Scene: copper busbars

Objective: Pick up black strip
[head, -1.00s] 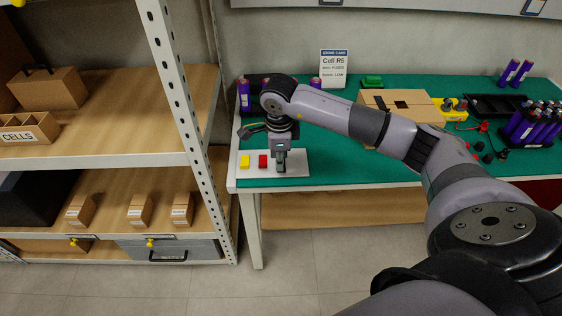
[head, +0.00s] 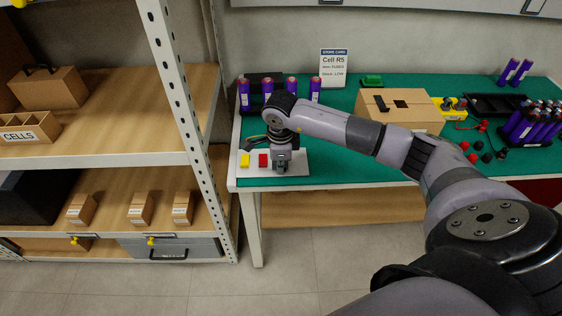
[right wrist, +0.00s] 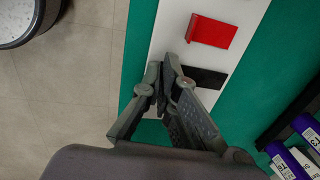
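The black strip (right wrist: 207,77) lies on a white plate (right wrist: 168,35) beside a red block (right wrist: 212,30). In the head view the plate (head: 300,169) is at the near left corner of the green table, with the red block (head: 263,160) and a yellow block (head: 245,161) on it. My right gripper (head: 281,167) is over the plate's right part and hides the strip there. In the right wrist view its fingertips (right wrist: 165,66) are together just left of the strip's visible end; no strip shows between them. My left gripper is not in view.
Several purple cells (head: 268,88) stand in a black holder behind my right wrist. A store card (head: 333,68), a cardboard box (head: 400,106) and a black tray (head: 495,106) are further right. A shelf unit (head: 180,95) stands close on the left.

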